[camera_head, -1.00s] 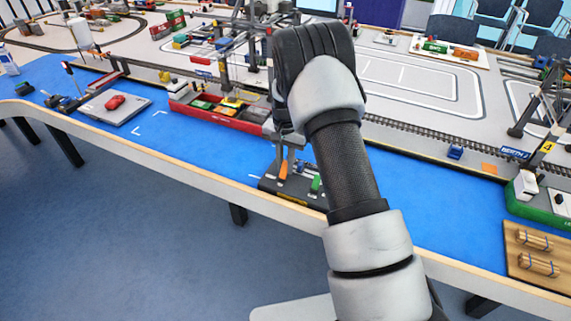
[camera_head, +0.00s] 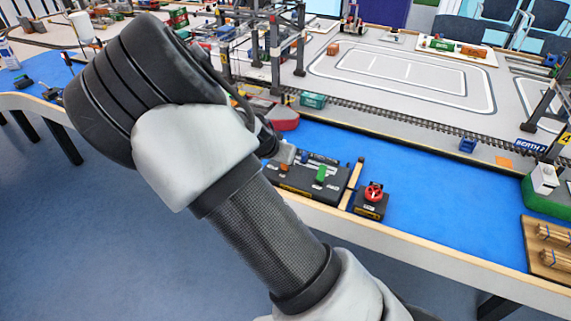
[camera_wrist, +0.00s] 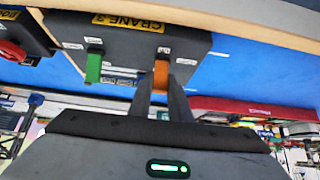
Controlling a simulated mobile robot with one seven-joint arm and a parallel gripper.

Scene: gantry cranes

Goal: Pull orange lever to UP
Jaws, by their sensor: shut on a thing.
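A black control box marked "CRANE 3" (camera_wrist: 128,42) stands at the table's front edge; the head view also shows it (camera_head: 336,187). It carries an orange lever (camera_wrist: 161,72) and a green lever (camera_wrist: 93,66). In the head view the green lever (camera_head: 321,173) is clear, while the orange lever (camera_head: 284,168) is partly hidden by my gripper (camera_head: 284,154). In the wrist view my gripper (camera_wrist: 162,88) has its narrow fingers shut on the orange lever's end. The small labels beside the levers are too blurred to read.
A black box with a red knob (camera_head: 374,191) stands right of the control box, past a wooden strip (camera_head: 352,183). A red tray (camera_wrist: 245,106) lies on the other side. Blue table surface (camera_head: 430,205) is free farther right. My arm hides much of the left.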

